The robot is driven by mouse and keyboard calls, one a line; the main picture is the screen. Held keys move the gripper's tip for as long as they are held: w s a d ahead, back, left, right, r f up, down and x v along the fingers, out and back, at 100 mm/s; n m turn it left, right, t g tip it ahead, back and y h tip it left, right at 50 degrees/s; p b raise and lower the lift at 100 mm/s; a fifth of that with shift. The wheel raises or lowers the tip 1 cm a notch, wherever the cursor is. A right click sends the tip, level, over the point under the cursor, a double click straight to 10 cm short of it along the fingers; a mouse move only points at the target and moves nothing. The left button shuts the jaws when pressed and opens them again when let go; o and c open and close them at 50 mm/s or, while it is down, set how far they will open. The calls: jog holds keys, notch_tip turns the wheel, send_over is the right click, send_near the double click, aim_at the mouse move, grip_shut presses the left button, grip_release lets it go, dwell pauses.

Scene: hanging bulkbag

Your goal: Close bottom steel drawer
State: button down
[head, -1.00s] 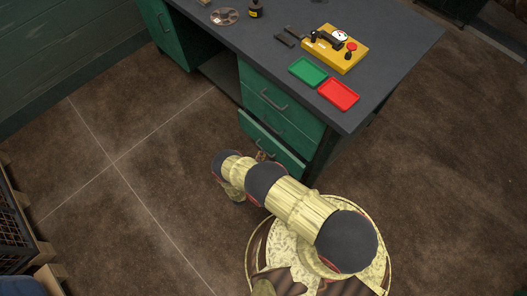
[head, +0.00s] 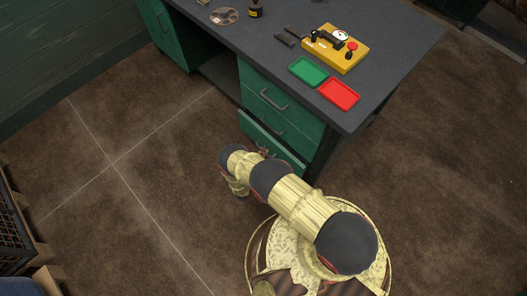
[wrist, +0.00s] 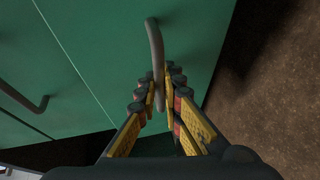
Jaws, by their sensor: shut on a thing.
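The bottom steel drawer (head: 252,127) is the lowest green drawer of the desk in the head view, and its front stands a little out from the desk. In the wrist view its green front (wrist: 105,50) fills the upper middle, with a grey bar handle (wrist: 153,40) on it. My gripper (wrist: 159,88) is shut on this handle, with a yellow-and-black finger on each side of it.
The upper green drawer (head: 280,104) is shut above; its handle (wrist: 38,107) shows at left in the wrist view. The dark desktop (head: 385,65) holds a green tray (head: 308,72), a red tray (head: 339,94) and a yellow device (head: 330,55).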

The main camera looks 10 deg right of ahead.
aim_at(269, 147)
dwell(0.6)
jog(key=shift+w+d, duration=0.6)
jog(key=shift+d, duration=0.35)
jog(key=shift+w+d, duration=0.6)
jog(key=shift+d, duration=0.35)
jog(key=c, duration=2.2)
grip_release()
jog(key=shift+d, duration=0.1)
jog(key=v, duration=1.2)
